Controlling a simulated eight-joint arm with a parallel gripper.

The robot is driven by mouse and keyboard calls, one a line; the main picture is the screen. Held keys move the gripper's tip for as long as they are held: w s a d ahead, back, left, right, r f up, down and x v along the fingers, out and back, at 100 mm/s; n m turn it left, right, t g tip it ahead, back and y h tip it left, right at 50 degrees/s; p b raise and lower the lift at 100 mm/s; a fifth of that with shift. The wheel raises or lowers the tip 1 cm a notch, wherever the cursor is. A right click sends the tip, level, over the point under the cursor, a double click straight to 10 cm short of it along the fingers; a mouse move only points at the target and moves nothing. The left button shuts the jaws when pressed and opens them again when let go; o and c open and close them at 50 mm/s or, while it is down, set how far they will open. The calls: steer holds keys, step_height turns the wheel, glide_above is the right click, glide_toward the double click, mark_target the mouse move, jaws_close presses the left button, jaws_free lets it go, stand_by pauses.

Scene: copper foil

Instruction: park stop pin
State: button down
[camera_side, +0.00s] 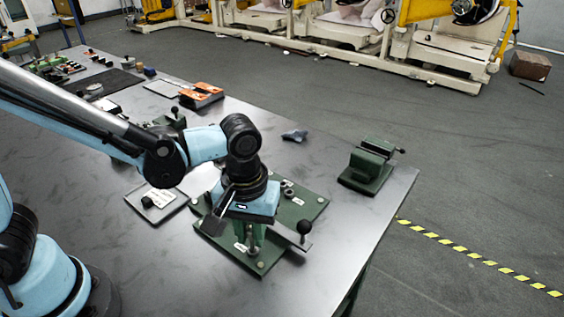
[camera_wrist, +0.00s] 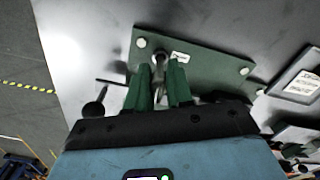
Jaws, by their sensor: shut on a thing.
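My gripper (camera_side: 250,236) is over the front part of a green fixture plate (camera_side: 312,206) and points down at it. In the wrist view its two green fingers (camera_wrist: 159,84) are shut on a slim grey metal pin (camera_wrist: 160,62), which I take to be the stop pin. The pin stands close to a small white label (camera_wrist: 180,57) on the plate (camera_wrist: 215,68). Its lower end is hard to make out, so I cannot tell if it is seated in a hole. A flat lever with a black ball knob (camera_side: 304,227) sticks out beside my gripper.
A green vise (camera_side: 368,168) stands near the right table edge. A grey crumpled item (camera_side: 295,135) lies behind the plate. A pale tray with a black knob (camera_side: 157,200) is on the left. Orange-topped boxes (camera_side: 201,94) stand farther back. Bare tabletop lies between plate and vise.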

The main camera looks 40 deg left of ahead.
steer(key=shift+f, duration=0.9)
stand_by(0.8)
steer(key=c, duration=1.3)
jaws_free()
steer(key=shift+r, duration=0.1)
steer(key=shift+r, duration=1.4)
steer(key=o, duration=0.5)
